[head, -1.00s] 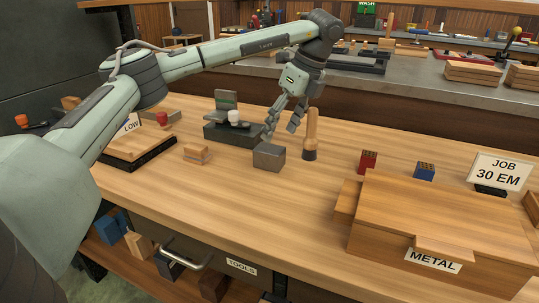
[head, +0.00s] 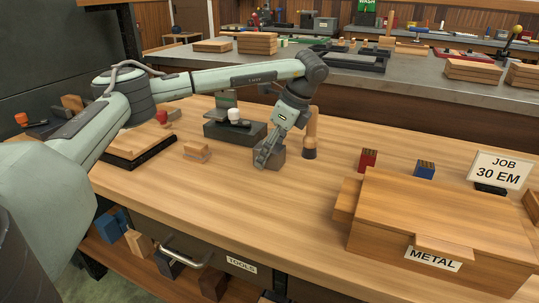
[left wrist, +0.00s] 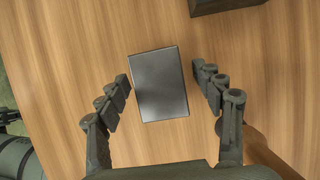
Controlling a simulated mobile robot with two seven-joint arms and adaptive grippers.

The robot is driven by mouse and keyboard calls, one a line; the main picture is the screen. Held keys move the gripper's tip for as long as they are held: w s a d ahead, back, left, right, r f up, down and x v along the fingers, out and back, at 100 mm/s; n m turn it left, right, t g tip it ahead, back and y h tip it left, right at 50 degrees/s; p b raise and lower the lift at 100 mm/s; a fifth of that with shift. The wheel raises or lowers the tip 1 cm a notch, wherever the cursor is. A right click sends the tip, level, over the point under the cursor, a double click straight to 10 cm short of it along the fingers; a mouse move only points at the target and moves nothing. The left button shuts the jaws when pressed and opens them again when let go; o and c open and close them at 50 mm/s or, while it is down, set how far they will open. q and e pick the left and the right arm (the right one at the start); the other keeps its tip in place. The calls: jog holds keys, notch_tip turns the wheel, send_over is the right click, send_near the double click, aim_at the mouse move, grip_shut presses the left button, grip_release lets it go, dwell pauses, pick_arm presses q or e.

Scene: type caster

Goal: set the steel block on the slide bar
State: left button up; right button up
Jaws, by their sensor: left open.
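The steel block (head: 279,158) sits on the wooden bench, a grey box partly hidden behind my left gripper (head: 266,158) in the head view. In the left wrist view the block (left wrist: 159,88) lies between the two fingers of my open left gripper (left wrist: 162,80), with a gap on each side. A dark low fixture (head: 222,131) with an upright green-grey plate and a white knob stands behind and left of the block. I cannot tell for sure which part is the slide bar. My right gripper does not show.
A wooden-handled tool (head: 310,140) stands close to the block's right. A small wooden block (head: 197,152) lies to its left. Red (head: 368,160) and blue (head: 425,170) blocks and a wooden METAL box (head: 440,220) are at right. The bench front is clear.

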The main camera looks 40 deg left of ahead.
pick_arm(q)
grip_shut()
jog(key=shift+w+r, duration=0.1)
jog(key=shift+r, duration=0.05)
dwell(0.5)
jog(key=shift+r, duration=0.1)
